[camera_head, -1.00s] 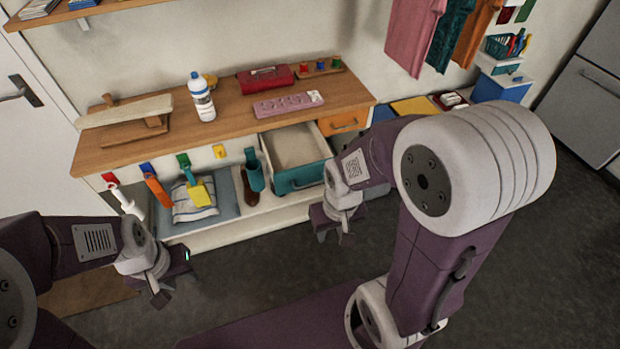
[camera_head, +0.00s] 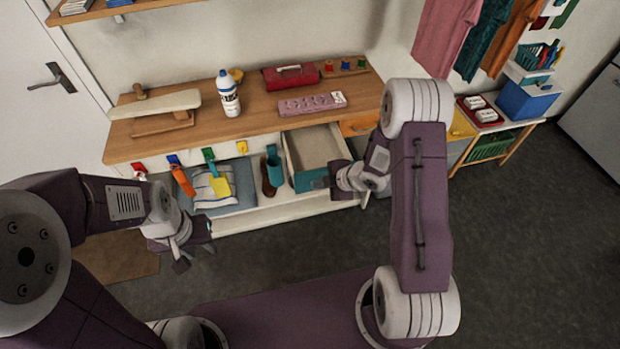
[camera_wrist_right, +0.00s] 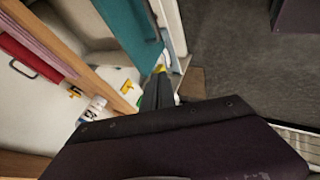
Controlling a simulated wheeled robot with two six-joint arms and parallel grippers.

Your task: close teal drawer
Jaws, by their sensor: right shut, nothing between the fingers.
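The teal drawer (camera_head: 304,179) stands pulled out under the wooden counter in the head view, its pale inside empty. Its teal front also shows in the right wrist view (camera_wrist_right: 128,28). My right gripper (camera_head: 324,183) is at the right part of the drawer front in the head view. In the right wrist view its shut fingers (camera_wrist_right: 158,90) hold nothing and point towards the lower end of the front. I cannot tell whether they touch it. My left gripper (camera_head: 196,250) hangs over the floor in front of the counter, away from the drawer; its jaw opening is unclear.
An orange drawer (camera_head: 358,125) sits right of the teal one.

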